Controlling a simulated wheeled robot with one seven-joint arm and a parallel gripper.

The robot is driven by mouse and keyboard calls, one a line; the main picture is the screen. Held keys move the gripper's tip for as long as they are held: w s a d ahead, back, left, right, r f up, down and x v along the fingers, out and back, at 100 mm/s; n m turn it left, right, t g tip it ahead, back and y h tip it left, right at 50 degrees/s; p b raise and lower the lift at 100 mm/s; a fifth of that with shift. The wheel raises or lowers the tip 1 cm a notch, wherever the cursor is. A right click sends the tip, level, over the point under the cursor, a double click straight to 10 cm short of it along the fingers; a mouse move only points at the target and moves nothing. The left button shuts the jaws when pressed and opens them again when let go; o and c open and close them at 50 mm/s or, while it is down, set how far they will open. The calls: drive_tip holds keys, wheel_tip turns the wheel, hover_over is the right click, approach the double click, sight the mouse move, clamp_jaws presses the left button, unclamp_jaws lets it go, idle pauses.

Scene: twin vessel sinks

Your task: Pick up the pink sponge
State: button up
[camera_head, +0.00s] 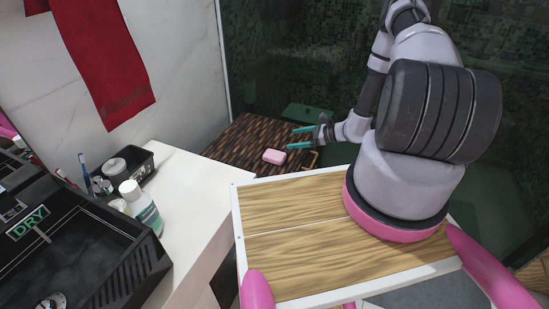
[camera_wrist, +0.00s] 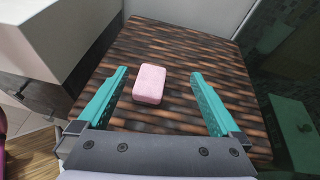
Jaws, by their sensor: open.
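The pink sponge (camera_head: 274,157) lies flat on a dark brown slatted wooden surface (camera_head: 236,143), beyond the white counter. In the wrist view the sponge (camera_wrist: 149,84) is ahead of and between my two teal fingers, nearer the left one. My gripper (camera_head: 301,138) is open and empty, its fingers pointing left just beside the sponge in the head view. In the wrist view my gripper (camera_wrist: 160,88) has a wide gap, with clear space around the sponge. No finger visibly touches the sponge.
A red towel (camera_head: 102,58) hangs on the wall. In the wrist view a white block-like edge (camera_wrist: 60,42) stands left of the slatted surface (camera_wrist: 195,50), which is otherwise clear.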

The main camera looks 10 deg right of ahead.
drive_tip(key=m+t, duration=0.1)
drive_tip(key=m, duration=0.1)
approach(274, 153)
drive_tip(key=shift+s+d+r, duration=0.2)
drive_tip(key=shift+s+r, duration=0.1)
drive_tip(key=shift+r, duration=0.1)
drive_tip(key=shift+w+a+f, duration=0.15)
drive_tip(key=shift+a+f, duration=0.05)
drive_tip(key=shift+f, duration=0.05)
drive_tip(key=shift+h, duration=0.3)
drive_tip(key=x, duration=1)
drive_tip(key=shift+a, duration=0.1)
drive_tip(key=c, duration=1.2)
drive_tip(key=shift+r, duration=0.1)
